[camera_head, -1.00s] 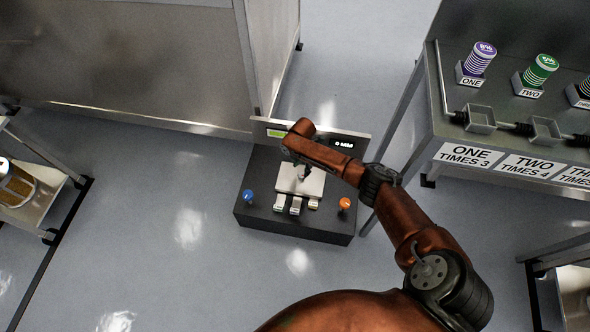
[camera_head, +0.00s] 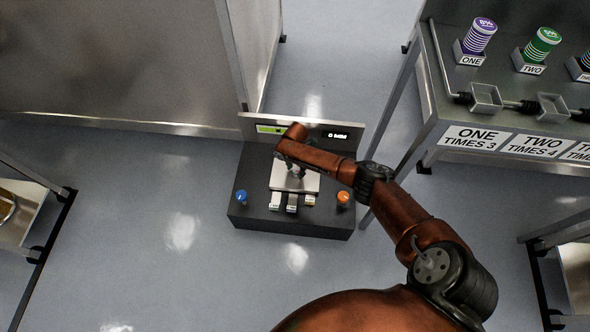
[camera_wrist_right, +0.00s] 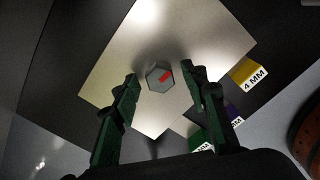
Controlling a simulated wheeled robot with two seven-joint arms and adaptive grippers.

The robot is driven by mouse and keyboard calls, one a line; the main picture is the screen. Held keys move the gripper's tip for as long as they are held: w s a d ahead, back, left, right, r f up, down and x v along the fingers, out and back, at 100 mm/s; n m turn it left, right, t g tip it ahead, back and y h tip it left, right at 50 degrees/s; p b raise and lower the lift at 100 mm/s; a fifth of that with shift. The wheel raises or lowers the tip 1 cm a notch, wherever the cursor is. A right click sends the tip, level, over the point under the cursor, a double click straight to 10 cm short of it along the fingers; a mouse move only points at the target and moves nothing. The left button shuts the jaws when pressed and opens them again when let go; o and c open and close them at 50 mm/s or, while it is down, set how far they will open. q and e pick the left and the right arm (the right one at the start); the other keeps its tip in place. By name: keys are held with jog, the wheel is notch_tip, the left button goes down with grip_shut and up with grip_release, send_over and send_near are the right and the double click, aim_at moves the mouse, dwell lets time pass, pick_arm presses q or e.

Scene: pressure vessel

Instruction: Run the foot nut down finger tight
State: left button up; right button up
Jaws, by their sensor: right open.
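The foot nut (camera_wrist_right: 159,77) is a grey hexagonal piece with a red mark. In the right wrist view it sits on a pale metal plate (camera_wrist_right: 205,42). My right gripper (camera_wrist_right: 160,85) is open, with its two green-black fingers on either side of the nut and apart from it. In the head view my right gripper (camera_head: 292,168) hangs over the plate (camera_head: 308,183) on a dark console (camera_head: 262,222), and the arm hides the nut there. My left gripper is in neither view.
The console carries a blue knob (camera_head: 242,197), an orange knob (camera_head: 343,198), and a small display (camera_head: 338,135). Coloured blocks line its front, one yellow block (camera_wrist_right: 249,74) reading 4 MM. A bench (camera_head: 432,80) with labelled canisters stands at right.

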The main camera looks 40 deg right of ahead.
grip_shut()
dwell(0.4)
